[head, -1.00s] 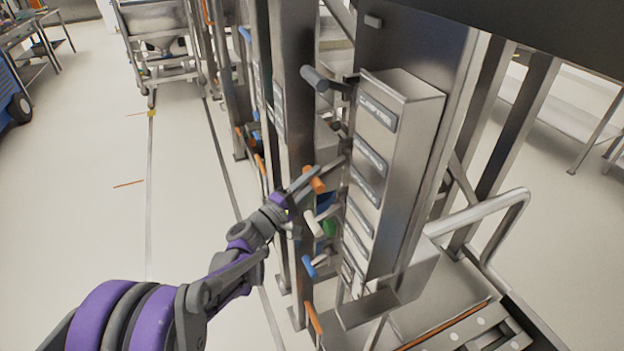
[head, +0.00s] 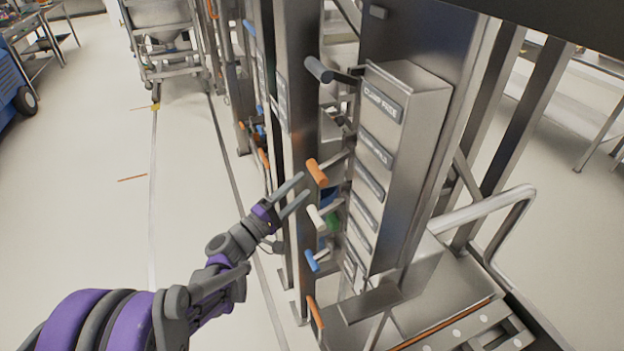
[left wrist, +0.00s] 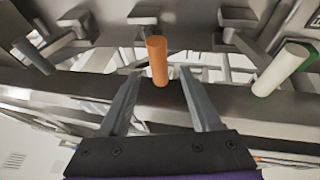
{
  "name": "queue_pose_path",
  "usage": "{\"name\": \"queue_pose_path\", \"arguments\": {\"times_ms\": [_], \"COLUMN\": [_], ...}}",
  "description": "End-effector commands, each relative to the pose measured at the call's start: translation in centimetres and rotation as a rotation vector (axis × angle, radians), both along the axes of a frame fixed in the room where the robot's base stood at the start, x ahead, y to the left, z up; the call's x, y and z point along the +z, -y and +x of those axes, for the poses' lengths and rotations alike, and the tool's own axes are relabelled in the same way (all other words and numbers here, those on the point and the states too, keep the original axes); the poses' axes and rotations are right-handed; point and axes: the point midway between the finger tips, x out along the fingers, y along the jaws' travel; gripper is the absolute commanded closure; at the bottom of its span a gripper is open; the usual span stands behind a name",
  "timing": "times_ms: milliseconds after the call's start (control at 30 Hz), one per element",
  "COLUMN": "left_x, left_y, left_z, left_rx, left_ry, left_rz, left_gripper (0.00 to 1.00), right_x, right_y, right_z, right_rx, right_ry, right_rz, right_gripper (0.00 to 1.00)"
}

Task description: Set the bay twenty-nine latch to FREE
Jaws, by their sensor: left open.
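A steel latch panel (head: 412,150) carries a column of levers on its left side. Their grips are dark grey (head: 319,69) at the top, then orange (head: 317,173), white (head: 315,219) and blue (head: 312,261). No bay number is readable, so I cannot tell which lever is bay twenty-nine's. My left gripper (head: 303,185) is open and empty, just left of the orange grip. In the left wrist view the orange grip (left wrist: 157,60) appears between and beyond the open fingertips (left wrist: 160,75), with the white grip (left wrist: 283,70) to the right. My right gripper is out of view.
Label plates (head: 382,102) run down the panel's face; the top one seems to read CLAMP FREE. Another orange grip (head: 315,313) sits low down. A dark post (head: 298,100) stands close behind the levers. A bent rail (head: 500,203) is at right. Floor at left (head: 90,190) is clear.

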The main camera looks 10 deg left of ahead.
Motion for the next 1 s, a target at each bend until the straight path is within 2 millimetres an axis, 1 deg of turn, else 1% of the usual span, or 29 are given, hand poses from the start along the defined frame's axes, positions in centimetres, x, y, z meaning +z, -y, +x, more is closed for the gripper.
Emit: {"name": "queue_pose_path", "arguments": {"times_ms": [33,100,300,1000], "left_x": [-0.3,-0.5,-0.8,-0.8], "left_y": [-0.6,-1.2,-2.1,-2.1], "left_z": [-0.8,-1.7,-3.2,-3.4], "left_rx": [0.003,0.002,0.000,-0.001], "left_ry": [-0.001,-0.001,0.000,-0.001], "left_rz": [0.001,0.001,0.001,0.001], "left_gripper": [0.36,0.36,0.36,0.36], "right_x": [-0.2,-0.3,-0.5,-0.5], "right_y": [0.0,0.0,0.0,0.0], "right_z": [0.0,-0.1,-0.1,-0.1], "right_rx": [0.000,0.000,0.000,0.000], "right_ry": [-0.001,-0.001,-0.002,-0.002], "right_rz": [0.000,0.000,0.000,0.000], "right_gripper": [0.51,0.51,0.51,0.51]}}
